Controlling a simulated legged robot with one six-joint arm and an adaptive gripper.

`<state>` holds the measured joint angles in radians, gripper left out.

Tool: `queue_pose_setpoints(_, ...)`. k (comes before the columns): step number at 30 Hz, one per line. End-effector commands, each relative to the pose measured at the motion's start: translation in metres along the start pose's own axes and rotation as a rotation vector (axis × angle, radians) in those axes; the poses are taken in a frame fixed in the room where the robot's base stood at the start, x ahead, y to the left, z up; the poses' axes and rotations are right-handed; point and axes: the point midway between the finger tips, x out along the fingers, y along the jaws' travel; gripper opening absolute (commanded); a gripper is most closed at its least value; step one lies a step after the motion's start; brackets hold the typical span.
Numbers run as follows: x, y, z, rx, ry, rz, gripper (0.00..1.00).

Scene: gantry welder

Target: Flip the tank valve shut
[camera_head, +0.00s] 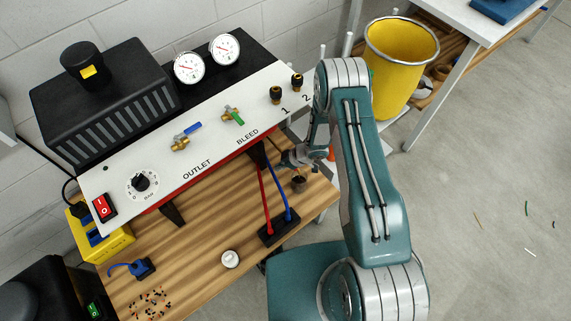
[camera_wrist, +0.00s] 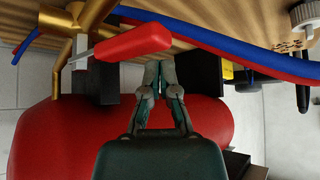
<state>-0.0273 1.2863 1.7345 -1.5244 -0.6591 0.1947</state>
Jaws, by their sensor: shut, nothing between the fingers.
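In the wrist view a valve with a red lever handle (camera_wrist: 135,42) sits on brass pipework (camera_wrist: 92,14) at the upper left. The lever points to the right and slightly up in the picture. A large red tank (camera_wrist: 60,135) lies below it. My gripper (camera_wrist: 160,66) is shut and empty, its fingertips close to the lever's right end; I cannot tell whether they touch it. In the head view my gripper (camera_head: 290,158) is beneath the right end of the white panel (camera_head: 225,115), largely hidden by the panel and my arm. The tank valve cannot be made out there.
The panel carries a blue-handled outlet valve (camera_head: 187,130), a green-handled bleed valve (camera_head: 233,116) and a red switch (camera_head: 104,207). Red and blue hoses (camera_wrist: 225,42) pass close above my fingers. The wooden bench (camera_head: 190,265) holds a white roll (camera_head: 230,258). A yellow bin (camera_head: 402,60) stands right.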

Motion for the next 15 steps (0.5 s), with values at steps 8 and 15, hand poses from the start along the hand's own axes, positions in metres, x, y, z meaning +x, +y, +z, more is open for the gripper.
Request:
queue_pose_setpoints(8,-0.055,0.018,-0.004,0.001,0.002,0.005,0.0)
queue_pose_setpoints(15,-0.088,0.028,-0.007,0.0,0.001,0.002,0.0)
